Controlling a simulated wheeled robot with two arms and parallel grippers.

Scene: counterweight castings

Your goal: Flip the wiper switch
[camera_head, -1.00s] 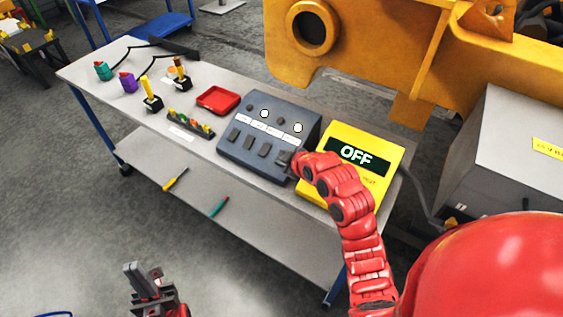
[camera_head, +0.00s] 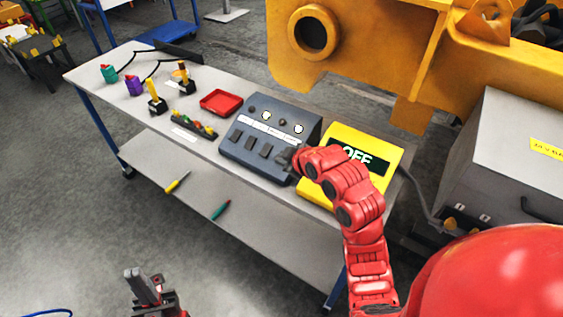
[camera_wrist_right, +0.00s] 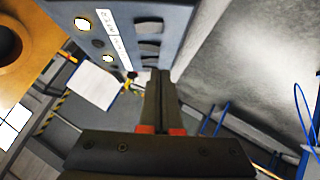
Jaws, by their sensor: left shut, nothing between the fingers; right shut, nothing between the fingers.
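A dark grey switch panel (camera_head: 268,128) stands on the table with a row of dark rocker switches (camera_head: 249,144) below a white label strip. The label words are too small to read, so I cannot tell which is the wiper switch. Two of the round lamps above the strip glow white. My right gripper (camera_head: 285,161) is shut at the rightmost rocker and hides part of it; I cannot tell whether it touches. In the right wrist view its shut fingers (camera_wrist_right: 160,80) lie beside the panel's rocker row (camera_wrist_right: 148,45). My left gripper (camera_head: 143,277) is shut and empty, low over the floor.
A yellow box (camera_head: 317,186) with a display reading OFF, partly covered by my right arm, stands right of the panel. A red tray (camera_head: 221,102), joysticks (camera_head: 156,104) and a strip of small levers (camera_head: 194,125) are to the left. Yellow machinery (camera_head: 390,60) rises behind.

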